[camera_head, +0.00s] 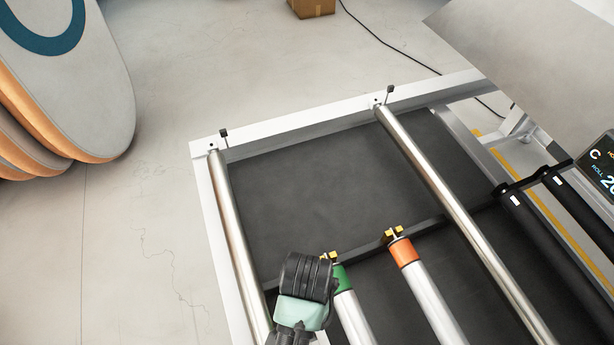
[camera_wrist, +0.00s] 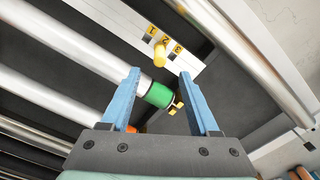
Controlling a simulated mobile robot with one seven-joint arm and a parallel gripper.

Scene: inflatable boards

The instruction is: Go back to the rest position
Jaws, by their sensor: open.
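My gripper is seen from behind in the head view as a black and mint wrist (camera_head: 305,290) at the bottom middle, over the frame's left part; its fingers are hidden there. In the wrist view my gripper (camera_wrist: 162,80) is open, its two blue fingers wide apart. The green-banded end of a silver roller (camera_wrist: 158,95) shows between the fingers, and nothing is clamped. In the head view this green-ended roller (camera_head: 343,280) lies just right of my wrist. An orange-ended roller (camera_head: 404,252) lies to its right.
A white frame (camera_head: 300,122) holds a dark bed (camera_head: 310,185) and long silver rollers (camera_head: 450,200). A display (camera_head: 603,170) is at the right edge. Orange-edged boards (camera_head: 75,100) stand at the left. A cardboard box (camera_head: 312,7) and cable lie on open floor behind.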

